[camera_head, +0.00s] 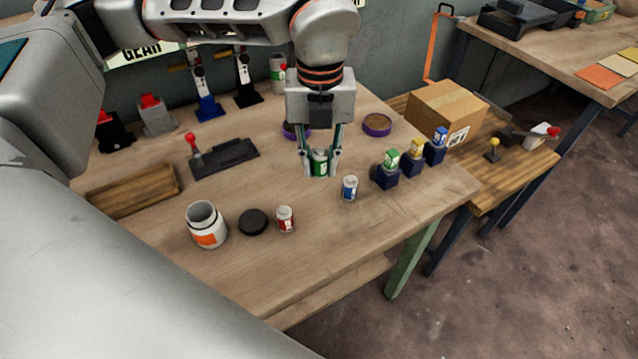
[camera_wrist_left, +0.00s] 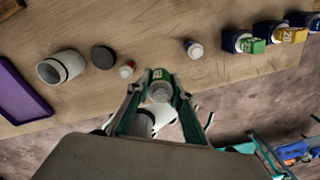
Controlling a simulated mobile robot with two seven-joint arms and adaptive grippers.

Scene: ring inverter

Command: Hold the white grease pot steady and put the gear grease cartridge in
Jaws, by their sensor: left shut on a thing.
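The white grease pot (camera_head: 207,237) with an orange label stands upright and open on the bench, at left front; it also shows in the left wrist view (camera_wrist_left: 52,72). Its black lid (camera_head: 252,222) lies beside it. My left gripper (camera_head: 320,168) points down and is shut on a small green-labelled cartridge (camera_head: 320,162), also seen in the left wrist view (camera_wrist_left: 160,90). I cannot tell whether it touches the bench. A red-labelled cartridge (camera_head: 285,220) and a blue-labelled cartridge (camera_head: 350,188) stand free nearby. My right gripper is not in view.
Dark holders with green (camera_head: 391,160), yellow (camera_head: 416,147) and blue (camera_head: 440,137) tops stand at the bench's right edge. Purple-rimmed dishes (camera_head: 377,125), toggle clamps (camera_head: 205,100) and a wooden tray (camera_head: 130,192) lie behind.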

